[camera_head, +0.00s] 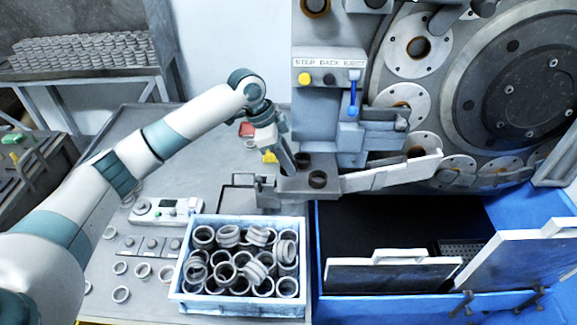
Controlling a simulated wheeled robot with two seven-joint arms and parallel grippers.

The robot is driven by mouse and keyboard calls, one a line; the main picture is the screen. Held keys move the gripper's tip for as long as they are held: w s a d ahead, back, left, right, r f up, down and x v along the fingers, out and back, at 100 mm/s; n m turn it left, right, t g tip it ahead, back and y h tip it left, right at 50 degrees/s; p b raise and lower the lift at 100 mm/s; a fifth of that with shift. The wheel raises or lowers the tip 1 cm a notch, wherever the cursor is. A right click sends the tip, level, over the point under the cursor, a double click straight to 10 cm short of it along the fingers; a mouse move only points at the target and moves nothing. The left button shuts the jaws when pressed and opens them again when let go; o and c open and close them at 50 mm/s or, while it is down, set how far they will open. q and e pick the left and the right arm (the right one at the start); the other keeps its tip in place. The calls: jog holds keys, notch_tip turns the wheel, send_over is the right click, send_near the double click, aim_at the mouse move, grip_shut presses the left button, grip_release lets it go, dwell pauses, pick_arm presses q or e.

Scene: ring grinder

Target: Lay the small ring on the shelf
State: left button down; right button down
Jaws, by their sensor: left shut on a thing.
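My left gripper (290,167) reaches in from the left and points down over the grey ledge at the front of the grinder. It is shut on a small dark ring (303,160), which is partly hidden by the fingers. I cannot tell whether this ring touches the ledge. Another dark ring (317,179) lies on the small shelf-like ledge (296,187), just right of and below the fingertips. A larger rack shelf (80,73) at the back left carries many stacked rings (75,50). My right gripper is not in view.
A blue-white crate (240,308) full of loose rings stands on the grey table below the ledge. A pale chute (392,172) runs right from the ledge. A blue bin with white flaps (390,273) is at the lower right. Loose rings and a control box (165,210) lie left.

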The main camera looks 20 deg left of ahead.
pick_arm(q)
jog(key=shift+f+p, duration=0.5)
jog(key=shift+f, duration=0.7)
jog(key=shift+f, duration=0.1)
jog(key=c, duration=1.6)
grip_release()
jog(key=shift+b+v, duration=2)
jog(key=shift+v, duration=4.1)
jog(key=shift+s+f, duration=0.1)
jog(key=shift+s, duration=0.05)
